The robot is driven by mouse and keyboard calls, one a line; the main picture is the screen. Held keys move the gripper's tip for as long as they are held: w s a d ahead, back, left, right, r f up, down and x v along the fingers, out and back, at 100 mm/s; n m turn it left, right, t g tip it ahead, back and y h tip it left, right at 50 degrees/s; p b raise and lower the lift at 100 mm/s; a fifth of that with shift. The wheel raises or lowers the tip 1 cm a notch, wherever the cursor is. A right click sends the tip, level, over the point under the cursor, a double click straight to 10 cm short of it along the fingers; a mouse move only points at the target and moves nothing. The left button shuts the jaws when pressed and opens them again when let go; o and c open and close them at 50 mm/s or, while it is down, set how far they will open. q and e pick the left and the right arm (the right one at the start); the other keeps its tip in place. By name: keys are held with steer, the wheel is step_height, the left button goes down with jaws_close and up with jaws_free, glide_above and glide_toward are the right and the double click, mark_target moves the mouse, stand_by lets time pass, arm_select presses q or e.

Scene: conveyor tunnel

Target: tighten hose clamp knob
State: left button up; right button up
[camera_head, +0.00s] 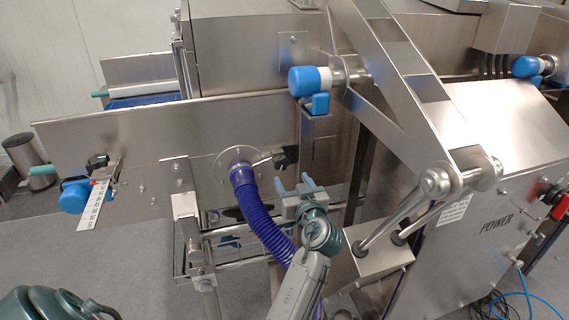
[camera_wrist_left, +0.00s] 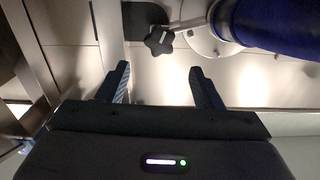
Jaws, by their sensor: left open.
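A black star-shaped knob (camera_head: 287,156) sits on a short metal rod beside the hose flange in the head view. It also shows in the left wrist view (camera_wrist_left: 159,40), just beyond my fingertips. A ribbed blue hose (camera_head: 256,216) joins a round metal flange (camera_head: 228,160) on the steel panel. The hose shows blurred at upper right in the left wrist view (camera_wrist_left: 278,24). My left gripper (camera_head: 294,182) is open and empty, just below the knob and apart from it. In the left wrist view its fingers (camera_wrist_left: 160,76) stand either side below the knob. My right gripper is not in view.
A second black knob (camera_head: 97,162) and a ruler scale (camera_head: 95,207) are at the panel's left. A steel linkage arm (camera_head: 400,85) and a power cabinet (camera_head: 490,225) stand to the right. Blue-capped rollers (camera_head: 310,80) are above. Metal rails (camera_head: 235,232) run below the hose.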

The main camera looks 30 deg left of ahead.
mark_target(283, 163)
arm_select(q)
steer(key=p+x, duration=0.3)
steer(key=x, duration=0.6)
steer(key=shift+w+a+r, duration=0.1)
steer(key=shift+w+a, duration=0.35)
steer(key=shift+a, duration=0.05)
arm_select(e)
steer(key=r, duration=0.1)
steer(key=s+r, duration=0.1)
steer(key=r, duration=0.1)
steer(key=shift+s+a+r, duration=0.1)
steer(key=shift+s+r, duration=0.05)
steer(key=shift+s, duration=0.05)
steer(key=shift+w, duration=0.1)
arm_select(q)
steer(key=c, duration=1)
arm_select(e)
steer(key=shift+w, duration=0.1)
